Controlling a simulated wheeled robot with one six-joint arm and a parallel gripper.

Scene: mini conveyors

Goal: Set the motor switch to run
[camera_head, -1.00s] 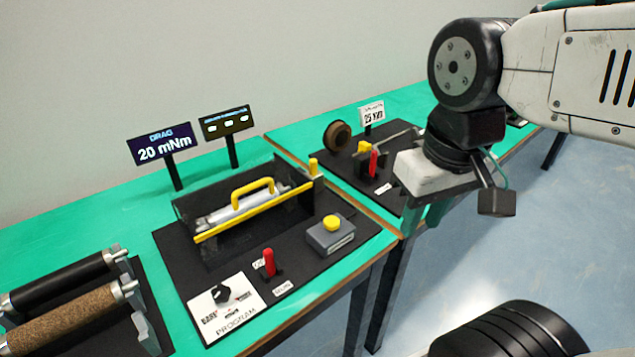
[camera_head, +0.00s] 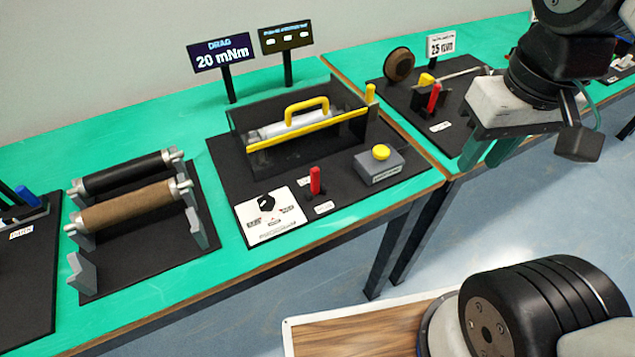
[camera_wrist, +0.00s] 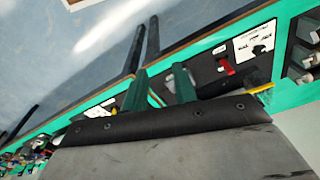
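A red lever switch (camera_head: 315,180) stands upright on the black board of the middle station, between small white labels too small to read. It also shows in the wrist view (camera_wrist: 226,68). I take it for the motor switch. A second red lever (camera_head: 434,97) is on the board farther right. My gripper (camera_head: 486,152) hangs at the right in the head view, over the table's front edge, right of the middle station and clear of both levers. Its two green fingers stand apart with nothing between them; they also show in the wrist view (camera_wrist: 160,90).
Beside the lever are a program card (camera_head: 270,216) with a black knob, a yellow-button box (camera_head: 380,163) and a guard with a yellow handle (camera_head: 306,108). A display (camera_head: 221,53) reads "DRAG 20 mNm". Rollers (camera_head: 130,208) stand left.

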